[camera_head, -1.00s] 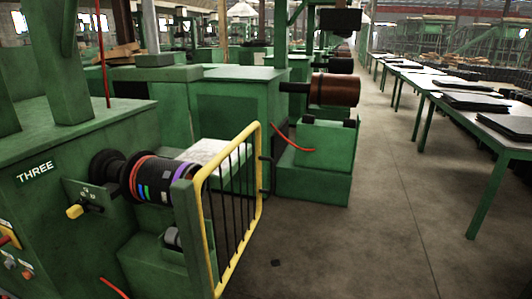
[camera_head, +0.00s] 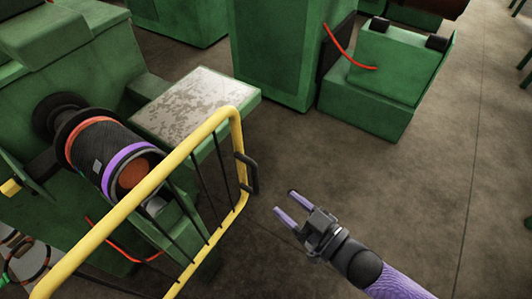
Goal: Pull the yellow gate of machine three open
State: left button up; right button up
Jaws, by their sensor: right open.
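The yellow gate (camera_head: 182,158) with dark vertical bars stands in front of the green machine three (camera_head: 60,65) at the left. A dark handle (camera_head: 250,172) sticks out from the gate's far right end post. My right gripper (camera_head: 284,204) comes in from the lower right, with two pale purple fingers spread apart and nothing between them. Its fingertips are a short way right of and nearer than the handle, apart from it. The gate's near end runs out of the bottom of the view. My left gripper is not in view.
A dark roller with coloured bands (camera_head: 112,150) sits behind the gate, with a worn grey-topped table (camera_head: 195,100) beside it. Another green machine base (camera_head: 380,85) with a red hose stands at the upper right. The floor (camera_head: 400,180) right of the gate is clear.

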aim_at(257, 183)
jog(key=b+x, duration=0.1)
jog(key=x, duration=0.8)
jog(key=shift+a, duration=0.35)
grip_shut()
dwell(0.4)
dwell(0.4)
